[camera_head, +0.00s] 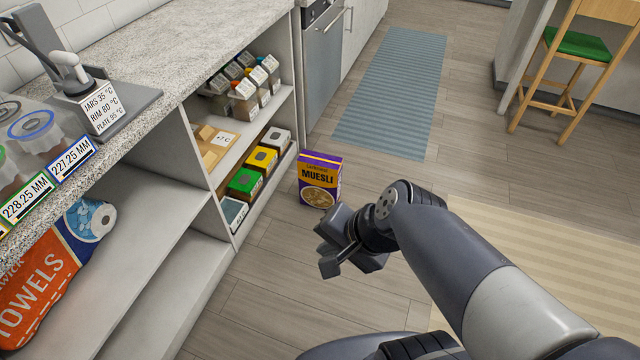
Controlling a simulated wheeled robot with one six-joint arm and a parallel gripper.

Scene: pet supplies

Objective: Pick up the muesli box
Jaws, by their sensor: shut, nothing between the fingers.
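The muesli box (319,181) is a purple and yellow carton with "MUESLI" on its front. It stands upright on the wooden floor, close to the open end of the shelf unit. My gripper (328,245) is in front of the box and nearer to the camera, at the end of my arm. The gripper is shut and empty. Its upper part comes close to the lower right of the box in the picture. I cannot tell the exact gap between them.
The shelf unit (218,180) on the left holds several small cartons. A towels pack (45,285) lies on a lower shelf at the left. A blue striped rug (392,90) lies behind, and a beige rug (560,260) lies at right. A stool (570,60) stands at the back right.

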